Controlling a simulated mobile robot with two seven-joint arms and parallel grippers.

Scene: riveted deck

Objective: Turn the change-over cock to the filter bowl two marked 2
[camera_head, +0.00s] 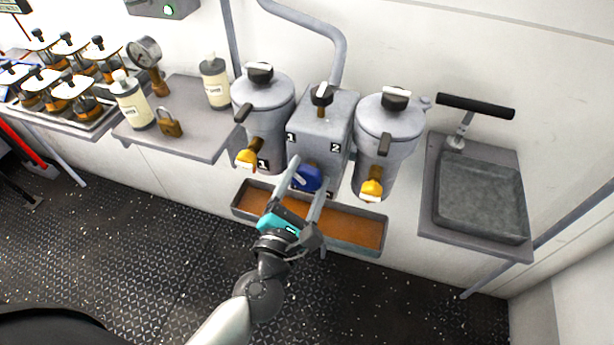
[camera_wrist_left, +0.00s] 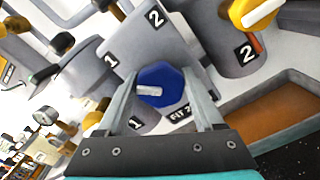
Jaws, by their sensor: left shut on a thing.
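The change-over cock is a blue knob (camera_head: 311,180) with a white pointer bar, low on the front of the grey block (camera_head: 325,127) between the two filter bowls. My left gripper (camera_head: 307,171) is shut on the blue knob, one finger on each side. In the left wrist view the knob (camera_wrist_left: 167,79) sits between the fingers, its white bar (camera_wrist_left: 148,90) reaching left, toward the side marked 1. Filter bowl one (camera_head: 264,108) is left of the block, and filter bowl two (camera_head: 387,135) is right of it. My right gripper is out of view.
A drip tray (camera_head: 250,213) with a brown bottom lies under the bowls. Yellow drain taps (camera_head: 372,188) hang below them. A shelf with bottles, a gauge and a padlock (camera_head: 170,122) is at left. A grey basin (camera_head: 481,200) stands at right.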

